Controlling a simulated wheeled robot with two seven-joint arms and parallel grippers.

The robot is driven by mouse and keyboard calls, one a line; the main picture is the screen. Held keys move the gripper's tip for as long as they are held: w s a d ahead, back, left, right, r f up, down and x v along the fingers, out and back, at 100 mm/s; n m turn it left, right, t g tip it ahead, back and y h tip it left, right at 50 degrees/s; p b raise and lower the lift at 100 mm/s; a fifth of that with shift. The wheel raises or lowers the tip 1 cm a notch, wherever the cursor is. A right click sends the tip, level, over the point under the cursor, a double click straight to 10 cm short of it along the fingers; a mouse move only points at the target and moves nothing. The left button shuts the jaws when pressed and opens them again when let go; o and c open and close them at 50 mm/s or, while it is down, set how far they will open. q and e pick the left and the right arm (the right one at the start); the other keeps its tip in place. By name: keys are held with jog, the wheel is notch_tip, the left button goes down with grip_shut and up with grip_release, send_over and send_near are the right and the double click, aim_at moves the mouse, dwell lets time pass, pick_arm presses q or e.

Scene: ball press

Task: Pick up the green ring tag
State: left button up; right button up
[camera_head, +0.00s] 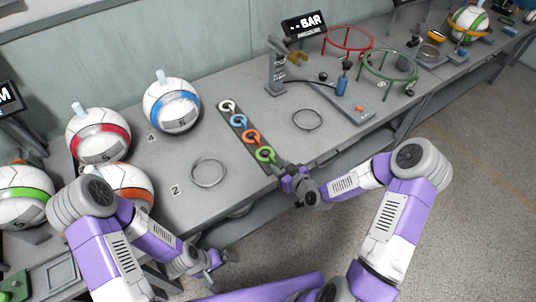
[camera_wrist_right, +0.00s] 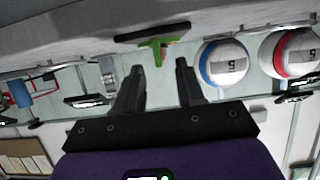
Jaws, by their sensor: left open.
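The green ring tag (camera_head: 265,154) sits at the near end of a dark strip (camera_head: 239,125) on the grey table, after the white, blue and orange ring tags. In the right wrist view the green tag (camera_wrist_right: 157,47) shows edge-on, just ahead of the fingertips and between their lines. My right gripper (camera_head: 281,168) is close to the green tag on its near side. In the right wrist view its fingers (camera_wrist_right: 160,66) are apart with nothing gripped. My left gripper (camera_head: 216,270) is open and empty, low in front of the table edge, away from the tags.
A loose metal ring (camera_head: 208,172) lies left of the strip, and another ring (camera_head: 307,119) lies right of it. White balls with coloured bands, such as the blue-banded ball (camera_head: 172,103), stand at left. A press stand (camera_head: 278,72) and red and green hoops are at the back right.

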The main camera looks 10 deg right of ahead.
aim_at(275, 162)
jog(key=b+x, duration=0.1)
jog(key=x, duration=0.4)
jog(key=shift+d, duration=0.1)
jog(key=shift+c, duration=0.4)
grip_shut()
